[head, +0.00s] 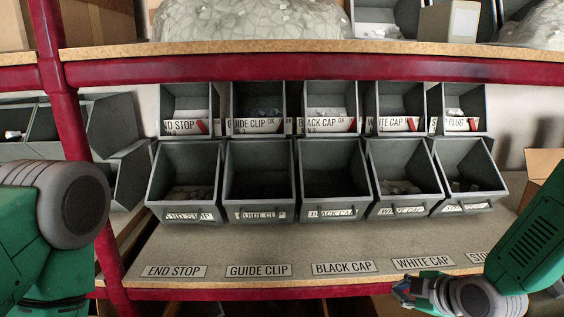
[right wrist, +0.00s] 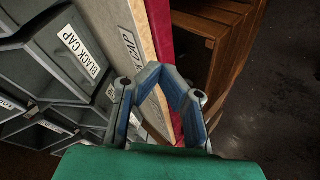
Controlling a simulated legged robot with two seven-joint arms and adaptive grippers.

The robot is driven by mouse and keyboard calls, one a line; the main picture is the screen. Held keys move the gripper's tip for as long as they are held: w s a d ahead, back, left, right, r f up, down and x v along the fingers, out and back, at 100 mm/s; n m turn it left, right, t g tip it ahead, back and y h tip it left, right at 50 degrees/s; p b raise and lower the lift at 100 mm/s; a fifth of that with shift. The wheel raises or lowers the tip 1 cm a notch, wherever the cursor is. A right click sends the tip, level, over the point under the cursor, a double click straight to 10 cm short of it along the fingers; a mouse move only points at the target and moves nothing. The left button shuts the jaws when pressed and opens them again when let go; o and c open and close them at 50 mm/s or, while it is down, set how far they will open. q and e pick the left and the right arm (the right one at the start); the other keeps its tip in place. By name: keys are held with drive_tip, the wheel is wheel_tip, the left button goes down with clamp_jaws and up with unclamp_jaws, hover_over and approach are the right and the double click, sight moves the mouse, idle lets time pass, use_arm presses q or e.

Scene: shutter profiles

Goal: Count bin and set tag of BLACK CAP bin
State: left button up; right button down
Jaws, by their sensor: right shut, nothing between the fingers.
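The lower BLACK CAP bin (head: 333,175) is a grey open bin in the middle of the lower row; its inside looks dark and I cannot make out any parts. Above it sits the upper BLACK CAP bin (head: 331,100), with pale parts inside and a small red tag (head: 352,124) at the right of its label. A BLACK CAP label (right wrist: 78,48) shows on a bin in the right wrist view. My right gripper (head: 405,290) is shut and empty by the shelf's front edge, below the WHITE CAP strip; its blue-padded fingers show in the right wrist view (right wrist: 161,70). My left gripper is out of view.
Neighbouring bins are END STOP (head: 186,185), GUIDE CLIP (head: 259,180) and WHITE CAP (head: 404,180). Bare shelf board (head: 215,245) lies before them. A red upright (head: 68,120) stands left, a red beam (head: 300,68) crosses above, and a cardboard box (head: 542,170) is right.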

drive_tip(key=s+f+m+g+h, duration=0.2)
drive_tip(key=s+f+m+g, duration=0.4)
drive_tip(key=s+f, duration=0.9)
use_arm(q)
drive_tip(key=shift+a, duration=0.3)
use_arm(e)
drive_tip(key=s+d+f+m+g+h, duration=0.1)
drive_tip(key=s+m, duration=0.3)
drive_tip(key=s, duration=0.5)
drive_tip(key=s+f+m+g, duration=0.1)
drive_tip(key=s+m, duration=0.3)
drive_tip(key=s, duration=0.5)
drive_tip(key=shift+s+d+f+m+g+h, duration=0.3)
drive_tip(key=shift+d+f+m+h, duration=0.1)
drive_tip(key=shift+f, duration=0.15)
drive_tip(key=shift+a, duration=0.1)
